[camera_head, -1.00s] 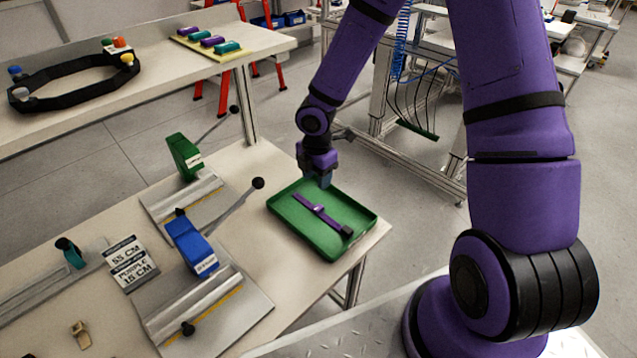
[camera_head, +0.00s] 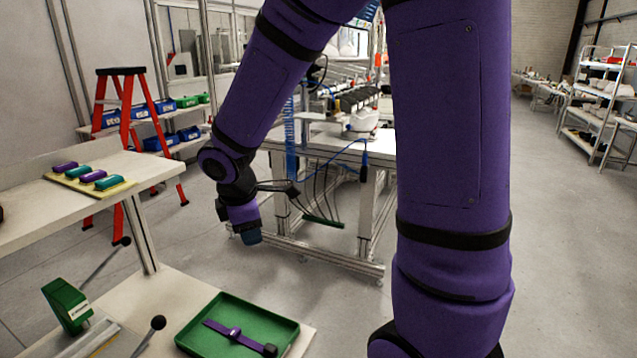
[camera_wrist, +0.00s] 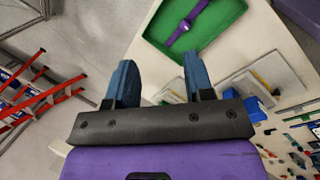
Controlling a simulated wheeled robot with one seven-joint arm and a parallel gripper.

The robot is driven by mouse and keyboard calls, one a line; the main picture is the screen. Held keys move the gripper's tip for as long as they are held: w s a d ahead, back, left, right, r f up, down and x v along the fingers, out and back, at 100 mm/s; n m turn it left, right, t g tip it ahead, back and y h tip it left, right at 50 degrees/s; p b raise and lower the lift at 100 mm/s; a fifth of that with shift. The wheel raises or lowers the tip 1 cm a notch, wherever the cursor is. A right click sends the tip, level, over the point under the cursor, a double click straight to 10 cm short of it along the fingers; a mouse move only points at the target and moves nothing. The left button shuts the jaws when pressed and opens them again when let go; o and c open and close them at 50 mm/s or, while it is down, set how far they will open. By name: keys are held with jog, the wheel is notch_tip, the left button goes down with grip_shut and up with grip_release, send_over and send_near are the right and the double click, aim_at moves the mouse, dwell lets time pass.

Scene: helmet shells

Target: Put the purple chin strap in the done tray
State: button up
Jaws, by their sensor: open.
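The purple chin strap (camera_head: 228,331) lies flat inside the green tray (camera_head: 291,329), across its floor, with a dark buckle at its right end. Both also show at the top of the wrist view, the strap (camera_wrist: 188,24) in the tray (camera_wrist: 222,38). My gripper (camera_head: 252,238) hangs above and beyond the tray in the head view, clear of the strap. In the wrist view my gripper (camera_wrist: 158,82) has its two blue fingers apart with nothing between them.
A green lever clamp (camera_head: 66,303) stands on the table left of the tray, its black-knobbed lever rising. A raised shelf (camera_head: 60,215) at left holds a yellow board (camera_head: 88,186) with purple and teal pieces. Open floor lies beyond the table.

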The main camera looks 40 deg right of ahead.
jog(key=s+r+m+t+y, duration=0.2)
jog(key=s+r+m, duration=1.1)
jog(key=s, duration=0.7)
jog(key=shift+d+r+t+y, duration=0.35)
jog(key=shift+r+t, duration=0.35)
jog(key=shift+r, duration=0.95)
